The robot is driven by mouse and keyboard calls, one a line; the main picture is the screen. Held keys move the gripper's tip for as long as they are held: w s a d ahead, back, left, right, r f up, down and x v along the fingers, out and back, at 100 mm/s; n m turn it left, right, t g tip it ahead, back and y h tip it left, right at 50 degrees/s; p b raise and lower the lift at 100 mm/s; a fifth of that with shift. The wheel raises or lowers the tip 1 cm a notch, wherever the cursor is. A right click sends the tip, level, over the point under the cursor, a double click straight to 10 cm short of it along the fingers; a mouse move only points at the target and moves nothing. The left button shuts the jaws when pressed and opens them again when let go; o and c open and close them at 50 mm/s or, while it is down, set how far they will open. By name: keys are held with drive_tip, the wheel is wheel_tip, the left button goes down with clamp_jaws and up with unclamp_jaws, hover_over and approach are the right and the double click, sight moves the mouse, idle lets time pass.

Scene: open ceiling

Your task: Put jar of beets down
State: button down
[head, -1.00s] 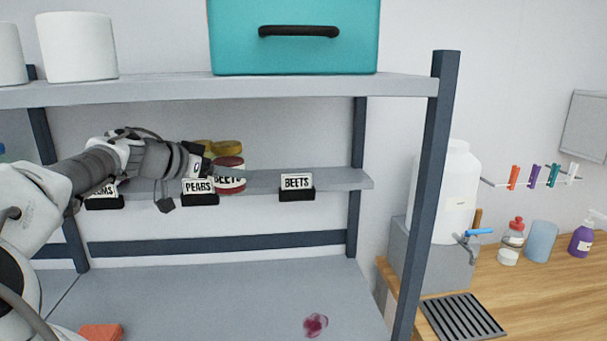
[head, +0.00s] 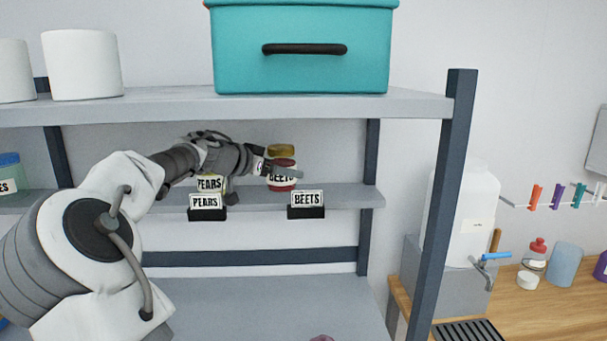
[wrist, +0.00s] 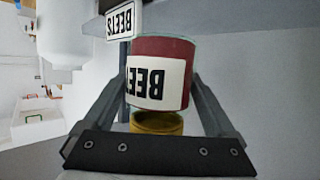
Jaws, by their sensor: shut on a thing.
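The jar of beets (head: 283,184) has dark red contents, a white BEETS label and a gold lid. My gripper (head: 286,170) is shut on it, one finger crossing its front in the head view. The jar is upright at the middle shelf (head: 345,194), just behind and left of the BEETS card (head: 307,199). I cannot tell whether its base touches the shelf. In the wrist view the jar (wrist: 158,75) appears upside down between both fingers, with the BEETS card (wrist: 124,20) beyond it.
A pears jar (head: 209,184) stands left of the beets, behind a PEARS card (head: 205,202). The upper shelf (head: 170,105) is overhead, carrying a teal box (head: 300,55). A dark post (head: 447,200) stands right. The middle shelf is clear right of the jar.

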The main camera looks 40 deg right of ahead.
drive_tip(key=d, duration=0.2)
drive_tip(key=d+p, duration=0.1)
drive_tip(key=d, duration=0.5)
drive_tip(key=shift+w+d, duration=0.1)
drive_tip(key=shift+w, duration=0.2)
drive_tip(key=shift+f+p, duration=0.3)
drive_tip(key=shift+f, duration=1.45)
unclamp_jaws()
drive_tip(key=b+v, duration=0.1)
drive_tip(key=v, duration=1.1)
drive_tip(key=shift+r, duration=0.1)
